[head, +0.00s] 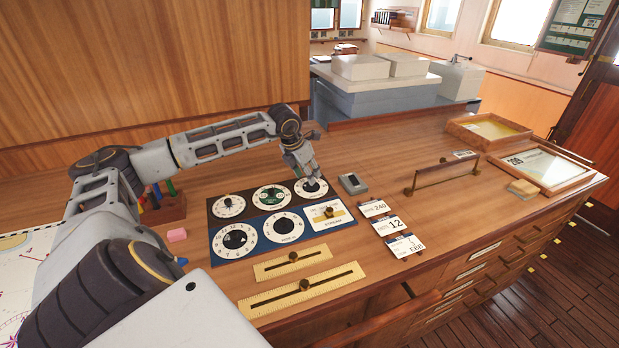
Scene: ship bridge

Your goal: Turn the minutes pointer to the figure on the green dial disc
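A dial panel lies on the wooden counter. Its top row has a white dial (229,207), a dial with a green disc (271,198) in the middle, and a white dial (311,188) at the right. Two larger white dials, one on the left (234,240) and one in the middle (284,227), fill the lower row. The figure on the green disc and the small labels are too small to read, so I cannot tell which pointer is the minutes pointer. My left gripper (307,177) points down at the top right dial and partly hides it. Its fingers are too small to judge. My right gripper is out of view.
A cream plate with a slider (328,214) is at the panel's lower right. Two brass rulers (302,287) lie in front. Number cards (392,228), a small grey box (352,184) and a raised rail (445,175) stand to the right. A pink eraser (177,235) lies left.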

